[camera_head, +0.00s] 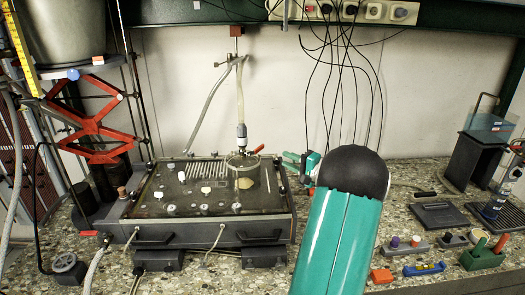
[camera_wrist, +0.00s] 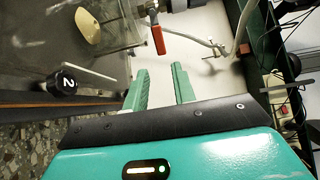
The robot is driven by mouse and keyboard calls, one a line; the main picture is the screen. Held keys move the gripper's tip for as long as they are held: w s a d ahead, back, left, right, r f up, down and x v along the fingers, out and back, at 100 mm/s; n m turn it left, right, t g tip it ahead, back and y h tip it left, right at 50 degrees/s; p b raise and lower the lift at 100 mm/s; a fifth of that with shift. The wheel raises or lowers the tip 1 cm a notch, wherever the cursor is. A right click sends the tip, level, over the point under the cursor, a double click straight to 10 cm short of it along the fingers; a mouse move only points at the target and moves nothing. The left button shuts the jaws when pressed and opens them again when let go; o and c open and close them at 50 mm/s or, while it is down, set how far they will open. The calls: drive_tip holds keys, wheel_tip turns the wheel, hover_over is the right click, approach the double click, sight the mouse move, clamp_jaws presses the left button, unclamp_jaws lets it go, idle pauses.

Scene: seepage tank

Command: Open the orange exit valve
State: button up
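The valve has an orange-red lever handle (camera_wrist: 158,40), seen in the wrist view just beyond my fingertips, hanging from a grey metal fitting at the top. In the head view, a small orange-red handle (camera_head: 256,149) shows at the back right of the seepage tank (camera_head: 160,205). My gripper (camera_wrist: 160,78) is open, with its two green fingers apart and nothing between them. The handle lies ahead of the gap, apart from the fingers.
A grey hose (camera_wrist: 240,30) runs at upper right. In the head view, cables (camera_head: 340,80) hang behind my arm, and loose parts and a green holder (camera_head: 484,257) lie on the bench at right.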

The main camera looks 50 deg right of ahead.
sight(261, 149)
drive_tip(key=w, duration=1.1)
drive_tip(key=shift+d, duration=0.3)
clamp_jaws()
